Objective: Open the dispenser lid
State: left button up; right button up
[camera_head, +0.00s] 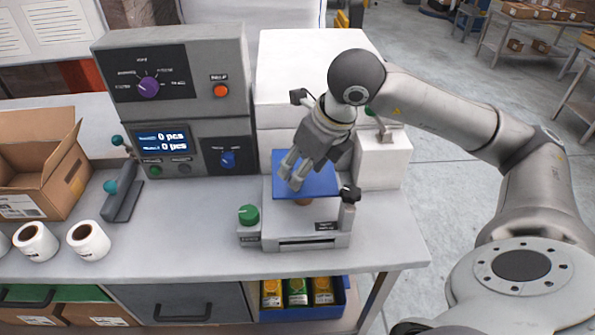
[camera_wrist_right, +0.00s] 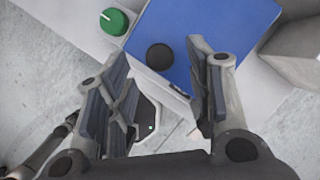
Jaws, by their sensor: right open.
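The dispenser (camera_head: 270,222) is a pale grey box on the bench with a blue, flat lid (camera_head: 318,186) over its top. The blue lid also fills the upper middle of the right wrist view (camera_wrist_right: 225,40), with a round black knob (camera_wrist_right: 160,57) near its edge. My right gripper (camera_head: 291,178) reaches down over the lid from above. In the right wrist view its fingers (camera_wrist_right: 159,62) are apart, one on each side of the knob in the picture. I cannot tell whether they touch the lid. The lid looks closed. My left gripper is out of view.
A green knob (camera_head: 248,215) sits at the dispenser's left. A grey control unit (camera_head: 190,100) stands behind left, and a white block (camera_head: 383,165) stands right. Label rolls (camera_head: 88,240) and an open carton (camera_head: 35,160) are left. A blue bin (camera_head: 347,300) is below.

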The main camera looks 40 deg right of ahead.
jog(key=shift+x, duration=1.6)
jog(key=c, duration=0.5)
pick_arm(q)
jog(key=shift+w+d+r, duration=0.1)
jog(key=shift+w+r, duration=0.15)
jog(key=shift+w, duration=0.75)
pick_arm(e)
grip_shut()
